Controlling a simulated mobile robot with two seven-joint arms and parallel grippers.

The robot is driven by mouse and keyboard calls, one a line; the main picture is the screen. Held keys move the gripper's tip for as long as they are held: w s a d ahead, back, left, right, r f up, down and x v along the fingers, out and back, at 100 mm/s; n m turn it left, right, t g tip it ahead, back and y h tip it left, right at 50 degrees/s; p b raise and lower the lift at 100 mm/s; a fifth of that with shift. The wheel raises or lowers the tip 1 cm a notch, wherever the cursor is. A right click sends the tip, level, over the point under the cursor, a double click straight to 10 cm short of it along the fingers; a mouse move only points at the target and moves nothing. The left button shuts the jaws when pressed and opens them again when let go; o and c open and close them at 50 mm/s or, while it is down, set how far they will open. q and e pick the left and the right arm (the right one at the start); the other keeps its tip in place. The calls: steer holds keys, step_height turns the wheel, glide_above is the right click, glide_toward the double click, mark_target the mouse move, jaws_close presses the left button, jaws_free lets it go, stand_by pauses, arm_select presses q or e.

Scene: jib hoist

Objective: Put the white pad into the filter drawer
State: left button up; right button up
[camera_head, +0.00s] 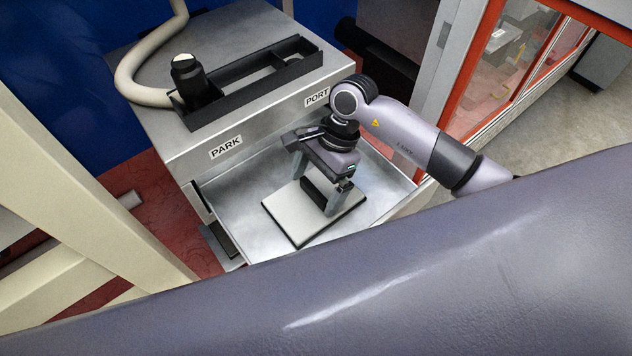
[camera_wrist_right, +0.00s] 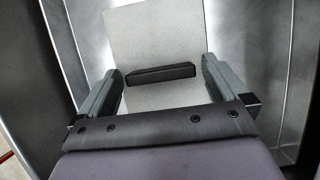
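The white pad (camera_head: 288,216), a pale square plate with a dark edge, appears to lie flat in the open metal filter drawer (camera_head: 235,195). In the right wrist view the pad (camera_wrist_right: 155,35) has a black bar (camera_wrist_right: 160,74) across its top. My right gripper (camera_head: 319,197) is over the pad, inside the drawer, pointing down. In the right wrist view its fingers (camera_wrist_right: 161,82) are open, one at each end of the bar, with small gaps showing. The gripper hides part of the pad in the head view. My left gripper is not in view.
Above the drawer is a metal cabinet (camera_head: 160,100) with PARK and PORT labels. A black tray (camera_head: 225,108) on top holds a black cylinder (camera_head: 188,75) with a pale hose. A cream frame (camera_head: 70,200) stands left. An orange-framed window (camera_head: 480,60) stands right.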

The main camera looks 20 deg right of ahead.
steer(key=shift+r, duration=0.2)
steer(key=v, duration=1.2)
steer(key=shift+a, duration=0.1)
